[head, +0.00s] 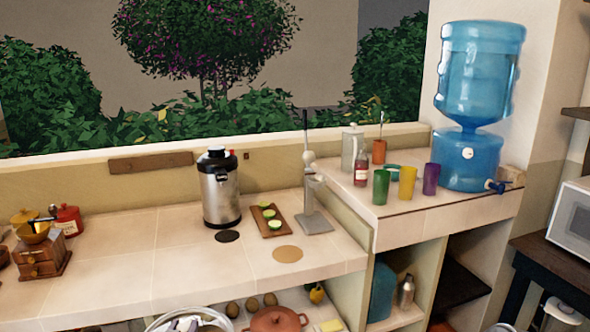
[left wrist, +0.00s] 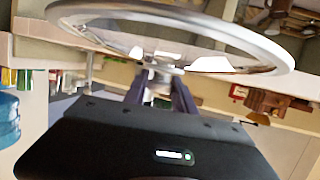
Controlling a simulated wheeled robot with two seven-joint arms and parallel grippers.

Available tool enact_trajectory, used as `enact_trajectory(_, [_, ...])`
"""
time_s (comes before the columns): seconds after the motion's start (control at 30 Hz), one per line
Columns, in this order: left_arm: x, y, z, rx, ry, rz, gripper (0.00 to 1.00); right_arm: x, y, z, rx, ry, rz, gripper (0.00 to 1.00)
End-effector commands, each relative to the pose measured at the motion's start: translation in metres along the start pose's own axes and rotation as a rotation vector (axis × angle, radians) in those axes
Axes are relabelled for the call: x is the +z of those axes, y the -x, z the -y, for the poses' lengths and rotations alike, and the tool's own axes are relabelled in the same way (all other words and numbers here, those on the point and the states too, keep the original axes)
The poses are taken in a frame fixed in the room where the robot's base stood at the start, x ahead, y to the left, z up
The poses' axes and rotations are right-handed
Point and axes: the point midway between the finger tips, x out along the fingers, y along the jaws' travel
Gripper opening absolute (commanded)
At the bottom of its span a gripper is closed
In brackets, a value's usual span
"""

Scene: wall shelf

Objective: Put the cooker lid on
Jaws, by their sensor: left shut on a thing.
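The cooker lid is a round lid with a shiny steel rim. It shows partly at the bottom edge of the head view (head: 190,311), cut off by the frame. In the left wrist view the lid (left wrist: 262,72) spans the top, seen from close by. My left gripper (left wrist: 160,98) is shut on the lid at its middle, and the lid is held clear of the counter. The cooker itself is not clearly seen in either view. My right gripper is not in view.
The counter (head: 110,283) has bare room at front left. A steel airpot (head: 220,187), a board with lime pieces (head: 268,218) and a grey stand (head: 314,220) stand behind. Colored cups (head: 407,182) and a water dispenser (head: 470,155) are at right. A reddish pot (head: 276,320) sits below.

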Motion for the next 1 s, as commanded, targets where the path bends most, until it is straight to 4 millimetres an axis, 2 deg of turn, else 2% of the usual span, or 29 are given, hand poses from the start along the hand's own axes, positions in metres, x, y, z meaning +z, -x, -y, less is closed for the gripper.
enact_trajectory(0.03, [0.002,0.004,-0.021,0.034,-0.011,-0.005,0.00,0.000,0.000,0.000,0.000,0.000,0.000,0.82])
enact_trajectory(0.1, [0.000,0.006,-0.041,0.070,-0.023,-0.009,0.00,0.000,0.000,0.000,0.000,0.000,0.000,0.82])
enact_trajectory(0.27, [-0.006,0.008,-0.063,0.108,-0.035,-0.010,0.00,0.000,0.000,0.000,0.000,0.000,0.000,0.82])
enact_trajectory(0.63, [-0.007,0.011,-0.064,0.112,-0.036,-0.009,0.00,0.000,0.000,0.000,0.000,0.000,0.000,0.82])
enact_trajectory(0.9, [-0.011,0.057,-0.059,0.112,-0.038,-0.011,0.00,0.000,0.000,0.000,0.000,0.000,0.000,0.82])
enact_trajectory(1.0, [-0.010,0.064,-0.058,0.111,-0.037,-0.009,0.00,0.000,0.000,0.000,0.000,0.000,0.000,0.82])
